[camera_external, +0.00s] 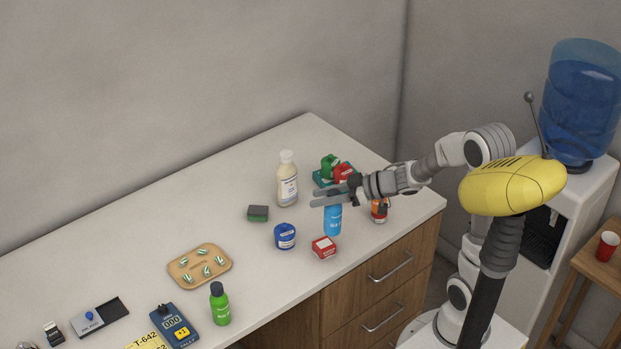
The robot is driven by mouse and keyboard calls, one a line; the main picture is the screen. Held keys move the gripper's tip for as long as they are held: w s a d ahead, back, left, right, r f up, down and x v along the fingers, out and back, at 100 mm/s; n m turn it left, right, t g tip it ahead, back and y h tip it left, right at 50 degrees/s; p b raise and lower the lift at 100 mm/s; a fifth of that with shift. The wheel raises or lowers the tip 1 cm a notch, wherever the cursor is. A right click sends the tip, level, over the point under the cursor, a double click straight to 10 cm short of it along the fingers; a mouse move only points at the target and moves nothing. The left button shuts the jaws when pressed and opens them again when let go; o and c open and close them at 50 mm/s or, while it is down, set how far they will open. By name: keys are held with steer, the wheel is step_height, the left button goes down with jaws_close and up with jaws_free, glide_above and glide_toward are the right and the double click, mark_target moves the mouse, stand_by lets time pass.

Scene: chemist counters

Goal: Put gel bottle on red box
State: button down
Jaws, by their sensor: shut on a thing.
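A blue bottle (333,220), which looks like the gel bottle, stands upright between the fingers of my gripper (328,198). The grey fingers point left and are shut on its upper part, hiding its top. Its lower end shows just behind and right of the small red box (324,248) with a white label. I cannot tell whether the bottle touches the counter or hangs slightly above it. The red box lies on the counter near the front edge, with nothing visible on top.
On the white counter (120,270), a blue jar (285,236) stands left of the red box. A cream bottle (287,180), an orange bottle (379,210) and a green tray with red and green items (335,172) stand close by. A sponge (258,213) lies further left.

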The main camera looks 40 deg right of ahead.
steer(key=d+r+n, duration=0.1)
steer(key=d+r, duration=0.3)
steer(key=d, duration=0.7)
steer(key=w+a+f+b, duration=0.3)
steer(key=a+f+b, duration=0.1)
steer(key=a+f, duration=0.6)
steer(key=shift+w+a+f+g+y, duration=0.2)
steer(key=shift+a+f+g+y, duration=0.2)
steer(key=shift+f, duration=0.2)
steer(key=shift+b, duration=0.3)
steer(key=shift+f, duration=0.15)
steer(key=c, duration=0.5)
jaws_free()
